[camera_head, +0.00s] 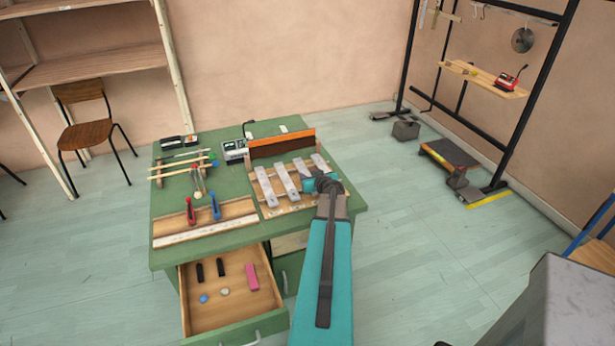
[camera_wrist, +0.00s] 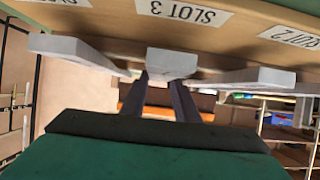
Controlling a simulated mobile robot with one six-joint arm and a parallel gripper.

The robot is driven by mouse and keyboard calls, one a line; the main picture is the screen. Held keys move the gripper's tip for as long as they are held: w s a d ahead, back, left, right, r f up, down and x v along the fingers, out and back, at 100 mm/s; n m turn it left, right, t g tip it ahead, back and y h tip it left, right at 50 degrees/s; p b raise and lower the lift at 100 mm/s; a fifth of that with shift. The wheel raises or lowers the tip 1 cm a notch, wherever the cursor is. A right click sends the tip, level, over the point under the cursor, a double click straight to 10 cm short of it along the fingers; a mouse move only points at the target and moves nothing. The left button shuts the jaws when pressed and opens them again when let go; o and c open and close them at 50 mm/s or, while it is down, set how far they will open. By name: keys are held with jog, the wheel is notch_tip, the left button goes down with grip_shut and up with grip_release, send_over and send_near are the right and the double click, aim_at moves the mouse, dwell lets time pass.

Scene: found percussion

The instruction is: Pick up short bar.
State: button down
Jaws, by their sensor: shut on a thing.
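Several pale grey bars lie side by side across a wooden rack (camera_head: 272,213) on the right part of the green table. My gripper (camera_head: 309,184) is at the near end of one short bar (camera_head: 301,168), between its neighbours. In the wrist view, which is upside down, the two dark fingers of my gripper (camera_wrist: 173,85) are shut on the end of this short bar (camera_wrist: 172,61), by the SLOT 3 label (camera_wrist: 182,11). I cannot tell whether the bar is clear of the rack. My gripper hides its near end in the head view.
Neighbouring bars (camera_head: 284,180) (camera_head: 322,165) lie close on both sides. An orange-topped board (camera_head: 281,143) stands behind the rack. A red and a blue clamp (camera_head: 215,206) stand to the left. An open drawer (camera_head: 225,309) juts out at the table's front.

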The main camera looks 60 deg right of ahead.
jog(key=shift+r, duration=0.1)
jog(key=shift+r+b, duration=0.7)
jog(key=shift+r, duration=0.65)
jog(key=shift+s+a+r, duration=0.1)
jog(key=shift+s+r, duration=0.05)
jog(key=shift+r, duration=0.15)
jog(key=s+a+r, duration=0.1)
jog(key=s+a, duration=0.2)
jog(key=s, duration=0.3)
jog(key=s+a, duration=0.4)
jog(key=s, duration=0.3)
jog(key=shift+s+r, duration=0.3)
jog(key=shift+r, duration=0.05)
jog(key=shift+s+f+p, duration=0.1)
jog(key=shift+p, duration=0.3)
